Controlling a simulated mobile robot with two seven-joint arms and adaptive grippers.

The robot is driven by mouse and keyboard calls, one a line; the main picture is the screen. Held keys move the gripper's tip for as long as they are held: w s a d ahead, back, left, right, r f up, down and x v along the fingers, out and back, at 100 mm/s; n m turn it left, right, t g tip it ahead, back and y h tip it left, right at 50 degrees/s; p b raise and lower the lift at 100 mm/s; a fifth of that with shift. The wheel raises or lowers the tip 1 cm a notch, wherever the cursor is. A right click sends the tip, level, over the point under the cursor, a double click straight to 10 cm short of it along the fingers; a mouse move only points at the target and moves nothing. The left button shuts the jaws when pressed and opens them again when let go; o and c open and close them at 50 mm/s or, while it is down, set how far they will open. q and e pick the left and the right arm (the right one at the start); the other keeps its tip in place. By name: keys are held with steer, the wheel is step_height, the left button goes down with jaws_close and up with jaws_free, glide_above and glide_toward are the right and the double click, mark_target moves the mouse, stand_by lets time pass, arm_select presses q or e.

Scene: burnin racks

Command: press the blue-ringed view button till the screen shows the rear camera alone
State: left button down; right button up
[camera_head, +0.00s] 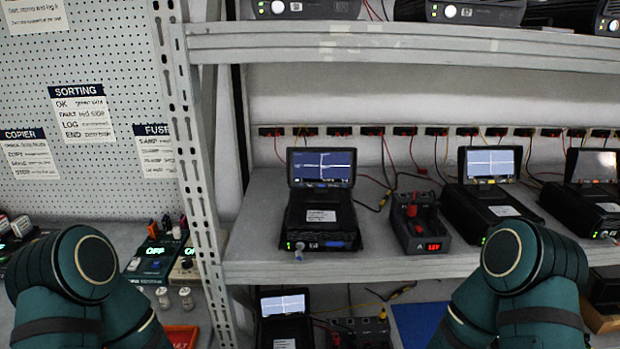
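A black unit (323,220) with a raised screen (321,166) stands on the middle shelf. Its screen is lit dark blue with a pale horizontal line and an upright line crossing near the middle; I cannot read it as one camera picture. The unit's front has a green light (288,246) and a small pale bluish knob or button (299,252) at its left. No blue ring can be made out with certainty at this size. Both my arms show at the lower left and lower right, but neither gripper is in the picture.
A black box with a red display (433,246) stands right of the unit, then more screened units (490,200). A metal rack post (197,170) rises at the left. Below are another screened unit (285,320) and a blue mat (418,323). The shelf's front edge (350,268) lies before the units.

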jaws_close()
stand_by(1.2)
